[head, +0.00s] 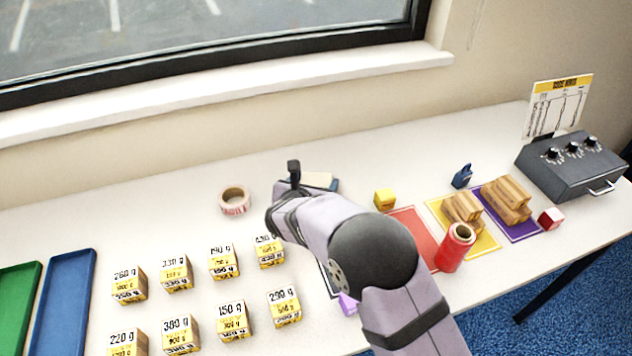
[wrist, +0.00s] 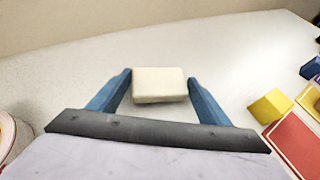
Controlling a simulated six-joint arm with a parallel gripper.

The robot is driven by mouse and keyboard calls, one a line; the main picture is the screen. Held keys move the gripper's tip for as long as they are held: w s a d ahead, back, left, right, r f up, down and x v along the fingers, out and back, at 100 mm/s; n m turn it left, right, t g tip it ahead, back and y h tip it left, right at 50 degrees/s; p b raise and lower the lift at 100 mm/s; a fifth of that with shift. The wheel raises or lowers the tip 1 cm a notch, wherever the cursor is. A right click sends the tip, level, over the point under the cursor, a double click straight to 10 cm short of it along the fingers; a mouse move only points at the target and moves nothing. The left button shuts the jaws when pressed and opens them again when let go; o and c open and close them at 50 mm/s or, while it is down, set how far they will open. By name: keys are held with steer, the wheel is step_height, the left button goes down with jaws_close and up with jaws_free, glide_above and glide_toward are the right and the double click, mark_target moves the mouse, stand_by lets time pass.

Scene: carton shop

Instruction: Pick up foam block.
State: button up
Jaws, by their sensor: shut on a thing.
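The foam block (wrist: 160,84) is a cream, flat-topped block in the middle of the wrist view. My gripper (wrist: 159,82) has its two blue fingers at the block's left and right sides and is shut on it. In the head view, a small cream part of the block (head: 318,178) shows past my wrist at the back of the white table; my arm hides most of the gripper there. I cannot tell whether the block touches the table.
A roll of tape (head: 235,200) lies left of my gripper, and a yellow cube (head: 384,199) stands to the right. Several weight-labelled boxes (head: 224,262) fill the front left. A red roll (head: 455,248) and stacked cartons (head: 506,200) stand right, near a grey control box (head: 572,163).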

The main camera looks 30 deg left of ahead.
mark_target(314, 183)
step_height(314, 183, up, 10)
steer(key=shift+r, duration=0.1)
stand_by(0.4)
